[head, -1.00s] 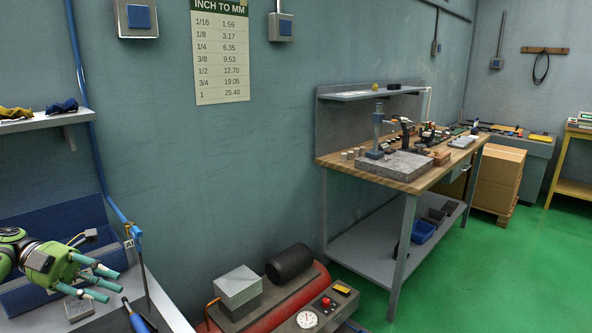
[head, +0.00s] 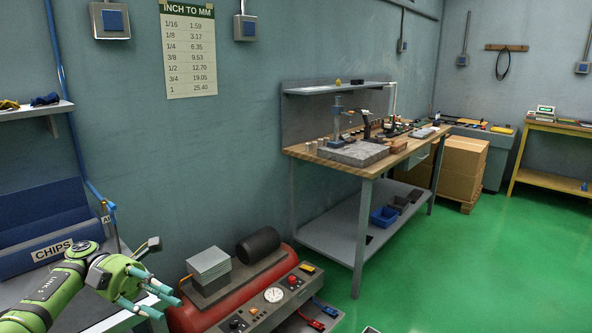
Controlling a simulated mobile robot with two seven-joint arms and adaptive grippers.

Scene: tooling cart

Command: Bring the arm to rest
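My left arm (head: 62,284) is green and comes in from the lower left. Its gripper (head: 163,301) has teal fingers that point right and slightly down. The fingers are spread apart with nothing between them, so it looks open and empty. It shows in front of the grey cart top's right edge, left of the red compressor. My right gripper is not in view.
A blue bin marked CHIPS (head: 30,232) stands on the cart behind my arm. A red compressor (head: 190,318) with a gauge panel is close to its right. A wooden-topped workbench (head: 308,152) stands farther back. Green floor (head: 460,270) is open at the right.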

